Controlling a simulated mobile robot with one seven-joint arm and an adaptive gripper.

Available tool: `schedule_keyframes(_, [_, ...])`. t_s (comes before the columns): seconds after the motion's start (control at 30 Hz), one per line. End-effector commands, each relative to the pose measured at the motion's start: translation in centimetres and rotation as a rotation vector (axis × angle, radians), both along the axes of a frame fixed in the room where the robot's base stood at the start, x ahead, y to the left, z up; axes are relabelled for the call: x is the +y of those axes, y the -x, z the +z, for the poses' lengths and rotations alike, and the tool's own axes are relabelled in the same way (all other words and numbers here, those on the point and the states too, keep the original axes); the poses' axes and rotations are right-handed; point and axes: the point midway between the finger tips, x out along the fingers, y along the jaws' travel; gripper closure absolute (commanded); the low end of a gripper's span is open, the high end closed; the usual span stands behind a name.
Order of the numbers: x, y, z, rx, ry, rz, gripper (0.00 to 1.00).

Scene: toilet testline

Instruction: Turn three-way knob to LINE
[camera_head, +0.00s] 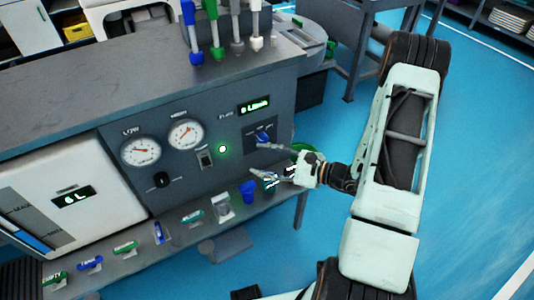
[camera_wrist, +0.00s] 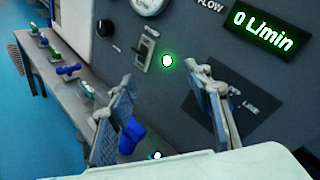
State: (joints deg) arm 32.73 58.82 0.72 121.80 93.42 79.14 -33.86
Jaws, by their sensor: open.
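The dark plate marked LINE (camera_head: 272,146) sits at the right end of the grey front panel, under the flow display. A blue knob (camera_head: 263,134) shows on it in the head view, partly covered by my upper finger. In the wrist view the LINE lettering shows on the plate (camera_wrist: 248,104), just right of my right finger, which hides much of the plate; I cannot make out the knob's setting. My gripper (camera_head: 263,160) is open and empty in front of the panel. In the wrist view its fingers (camera_wrist: 168,92) stand wide apart with bare panel between them.
A green lamp (camera_head: 222,149) and a switch (camera_head: 205,158) lie left of the plate. The display reads 0 L/min (camera_wrist: 263,30). Two dials and a black knob (camera_head: 162,180) are further left. A ledge below carries several coloured fittings, including a blue one (camera_head: 248,190) near my gripper.

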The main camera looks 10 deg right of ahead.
Motion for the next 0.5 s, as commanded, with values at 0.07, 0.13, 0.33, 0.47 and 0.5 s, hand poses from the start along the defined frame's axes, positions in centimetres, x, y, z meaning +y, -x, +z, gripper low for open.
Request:
schedule_keyframes(0.07, [-1.3,-1.0,-2.4,0.022,-0.134,-0.177,0.54])
schedule_keyframes(0.13, [-2.8,-1.8,-3.5,0.031,-0.22,-0.312,0.54])
schedule_keyframes(0.33, [-6.1,-2.7,-5.6,0.051,-0.348,-0.56,0.54])
schedule_keyframes(0.47, [-6.7,-3.2,-6.0,0.052,-0.369,-0.608,0.54])
schedule_keyframes(0.5, [-6.7,-3.5,-6.0,0.051,-0.369,-0.611,0.54])
